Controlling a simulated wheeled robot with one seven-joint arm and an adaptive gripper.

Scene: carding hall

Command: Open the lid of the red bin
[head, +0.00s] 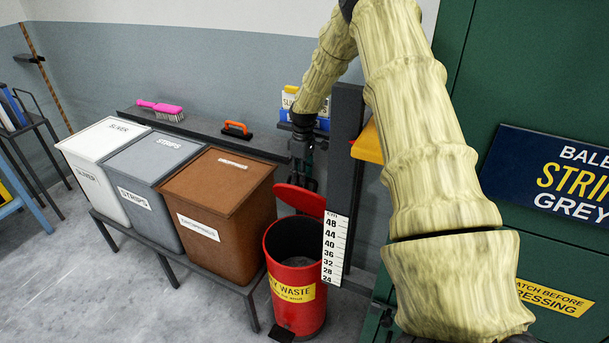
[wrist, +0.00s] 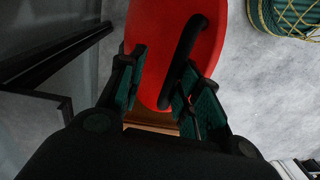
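The red bin (head: 295,293) stands on the floor with a yellow waste label and a dark pedal at its foot. Its red lid (head: 299,200) is tilted up at the back of the rim, and the dark inside shows. In the wrist view the lid (wrist: 150,60) fills the middle, with a black bar handle (wrist: 183,50) across it. My gripper (wrist: 161,88) has its fingers apart, one on each side of a gap over the lid; the handle lies close to the right finger. Contact cannot be told. In the head view my gripper (head: 305,168) is just above the lid, partly hidden.
White (head: 92,182), grey (head: 145,200) and brown (head: 220,225) lidded bins stand on a low bench left of the red bin. A measuring scale (head: 334,250) on a dark post stands close on its right, beside a green machine (head: 535,90). Floor is clear at front left.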

